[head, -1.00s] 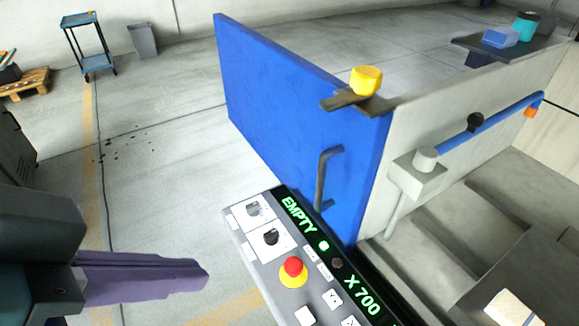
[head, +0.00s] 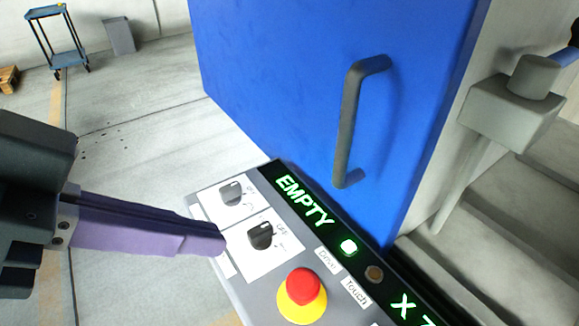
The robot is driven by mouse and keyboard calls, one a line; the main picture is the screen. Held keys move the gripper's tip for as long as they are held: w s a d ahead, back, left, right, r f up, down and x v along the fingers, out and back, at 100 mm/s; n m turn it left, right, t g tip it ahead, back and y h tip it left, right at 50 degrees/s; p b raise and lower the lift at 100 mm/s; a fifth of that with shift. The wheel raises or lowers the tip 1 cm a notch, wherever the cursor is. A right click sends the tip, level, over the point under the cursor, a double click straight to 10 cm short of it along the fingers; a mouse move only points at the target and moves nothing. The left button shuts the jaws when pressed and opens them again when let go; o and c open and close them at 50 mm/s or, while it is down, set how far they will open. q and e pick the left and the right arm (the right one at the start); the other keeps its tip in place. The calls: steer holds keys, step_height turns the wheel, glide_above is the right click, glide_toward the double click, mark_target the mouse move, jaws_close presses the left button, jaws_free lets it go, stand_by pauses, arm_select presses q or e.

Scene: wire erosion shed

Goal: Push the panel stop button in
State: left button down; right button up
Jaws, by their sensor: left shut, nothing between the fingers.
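The panel stop button (head: 305,288) is a red mushroom cap on a yellow collar, low in the middle of the head view. It sits on the grey control panel (head: 257,295), which is tilted in the picture. My left gripper (head: 222,243) comes in from the left with its purple fingers shut and empty. Its tips are at the panel's left edge in the picture, up and left of the stop button and apart from it. I cannot tell how high they are over the panel. My right gripper is not in view.
A blue door (head: 285,75) with a dark handle (head: 350,120) stands behind the panel. Grey machine parts (head: 512,110) are at the right. Open floor lies at the left.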

arm_select(q)
steer(key=shift+s, duration=0.1)
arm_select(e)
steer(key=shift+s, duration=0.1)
arm_select(q)
steer(key=b, duration=0.2)
glide_above(309, 274)
steer(key=s+a, duration=0.1)
steer(key=a, duration=0.2)
step_height(309, 274, down, 7)
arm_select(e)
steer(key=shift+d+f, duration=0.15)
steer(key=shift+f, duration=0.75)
arm_select(q)
steer(key=shift+s+d+f, duration=0.1)
steer(key=shift+f, duration=0.5)
steer(key=shift+s+d+f, duration=0.1)
steer(key=shift+f, duration=0.5)
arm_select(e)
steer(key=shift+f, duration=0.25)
arm_select(q)
steer(key=shift+f+b, duration=0.3)
steer(key=shift+f, duration=0.4)
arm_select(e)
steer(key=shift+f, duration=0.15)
arm_select(q)
steer(key=shift+f, duration=0.1)
